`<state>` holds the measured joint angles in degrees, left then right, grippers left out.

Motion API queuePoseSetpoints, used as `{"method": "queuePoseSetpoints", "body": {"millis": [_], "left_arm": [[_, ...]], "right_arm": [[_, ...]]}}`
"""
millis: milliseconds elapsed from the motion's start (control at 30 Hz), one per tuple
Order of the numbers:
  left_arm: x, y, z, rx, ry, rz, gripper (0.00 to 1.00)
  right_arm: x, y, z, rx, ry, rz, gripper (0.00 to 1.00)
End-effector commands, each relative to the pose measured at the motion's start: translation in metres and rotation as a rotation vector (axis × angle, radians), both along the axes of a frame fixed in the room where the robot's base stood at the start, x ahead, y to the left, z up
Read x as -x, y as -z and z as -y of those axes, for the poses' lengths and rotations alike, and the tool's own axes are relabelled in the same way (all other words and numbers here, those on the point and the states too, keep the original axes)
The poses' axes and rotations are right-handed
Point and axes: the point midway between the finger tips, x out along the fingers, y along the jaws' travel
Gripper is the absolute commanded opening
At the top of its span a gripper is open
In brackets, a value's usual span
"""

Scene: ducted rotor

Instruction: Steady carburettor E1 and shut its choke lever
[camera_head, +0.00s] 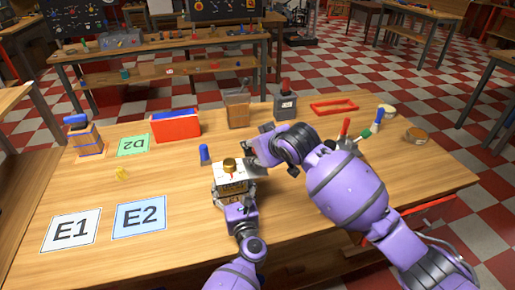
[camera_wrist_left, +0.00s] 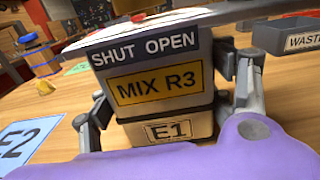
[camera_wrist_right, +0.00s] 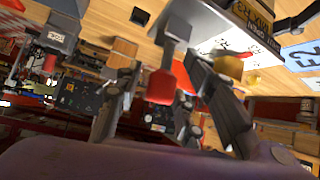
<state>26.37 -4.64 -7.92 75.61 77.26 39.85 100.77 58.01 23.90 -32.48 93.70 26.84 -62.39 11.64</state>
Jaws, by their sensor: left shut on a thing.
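Carburettor E1 (camera_head: 233,184) stands upright on the table, with a white top and a brass knob. In the left wrist view its body (camera_wrist_left: 165,85) carries the labels SHUT OPEN, MIX R3 and E1. My left gripper (camera_head: 240,208) is shut on its body, one finger at each side. My right gripper (camera_head: 255,160) is at the top right of the carburettor. In the right wrist view its fingers stand apart, on either side of a grey lever with a red tip (camera_wrist_right: 162,88). I cannot tell whether they touch it.
White card E1 (camera_head: 71,231) and blue card E2 (camera_head: 139,217) lie at the left. A blue peg (camera_head: 204,155) stands behind the carburettor. A red bin (camera_head: 175,127), wooden box (camera_head: 237,110) and grey box (camera_head: 286,107) line the back.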

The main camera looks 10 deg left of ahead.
Motion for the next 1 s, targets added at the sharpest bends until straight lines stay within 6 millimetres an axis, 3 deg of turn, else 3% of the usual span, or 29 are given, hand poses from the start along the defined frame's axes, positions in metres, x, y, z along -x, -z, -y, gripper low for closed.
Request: {"method": "queuePoseSetpoints", "body": {"millis": [233, 700, 1000], "left_arm": [[0.0, 0.0, 0.0, 0.0, 0.0, 0.0, 0.38], [0.0, 0.0, 0.0, 0.0, 0.001, 0.0, 0.38], [0.0, 0.0, 0.0, 0.0, 0.001, 0.0, 0.38]], "right_arm": [[0.012, -0.013, 0.008, -0.001, -0.001, 0.003, 0.36], [0.07, -0.069, 0.047, 0.0, 0.0, 0.002, 0.36], [0.078, -0.076, 0.051, 0.001, 0.0, -0.001, 0.36]]}}
